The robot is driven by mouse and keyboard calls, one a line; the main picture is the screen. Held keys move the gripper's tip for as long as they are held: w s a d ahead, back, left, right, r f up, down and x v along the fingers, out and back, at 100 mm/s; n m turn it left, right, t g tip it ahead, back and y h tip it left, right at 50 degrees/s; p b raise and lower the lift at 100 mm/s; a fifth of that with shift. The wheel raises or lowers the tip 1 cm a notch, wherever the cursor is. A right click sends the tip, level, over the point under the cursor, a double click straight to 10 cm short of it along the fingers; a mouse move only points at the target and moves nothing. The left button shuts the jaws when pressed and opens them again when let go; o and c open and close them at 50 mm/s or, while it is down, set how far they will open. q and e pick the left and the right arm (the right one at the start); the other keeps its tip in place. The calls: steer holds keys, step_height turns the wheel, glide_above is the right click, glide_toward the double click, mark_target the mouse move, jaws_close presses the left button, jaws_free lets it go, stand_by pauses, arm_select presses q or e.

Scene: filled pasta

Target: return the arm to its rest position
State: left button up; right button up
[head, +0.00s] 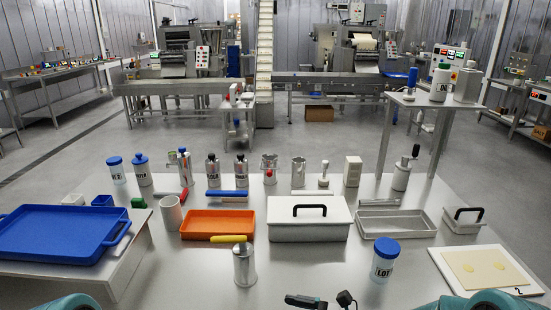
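Teal parts of my arms show at the bottom left and bottom right edges of the head view. The steel table in front of me (190,270) holds several containers and trays. I see nothing being held.
A blue tray (112,238) is on the left, an orange tray (190,236) and lidded box (310,233) mid-table. A yellow-handled canister (244,265), blue-lidded jar (384,262) and white board with dough sheet (450,262) stand nearer. Bottles line the back.

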steer(key=s+d+f+n+g+h, duration=0.1)
steer(key=s+d+f+n+h, duration=0.1)
steer(key=s+f+n+h, duration=0.2)
steer(key=s+d+f+n+g+h, duration=0.2)
steer(key=s+d+f+n+h, duration=0.1)
steer(key=s+f+n, duration=0.6)
steer(key=s+d+f+n+g+h+p, duration=0.1)
steer(key=s+d+f+n+h, duration=0.2)
steer(key=s+f+n+h, duration=0.2)
steer(key=s+f+n, duration=0.1)
steer(key=s+f, duration=0.2)
steer(key=s, duration=0.2)
steer(key=shift+d+g, duration=0.25)
steer(key=shift+g, duration=0.05)
steer(key=shift+a+f, duration=0.1)
steer(key=shift+f, duration=0.05)
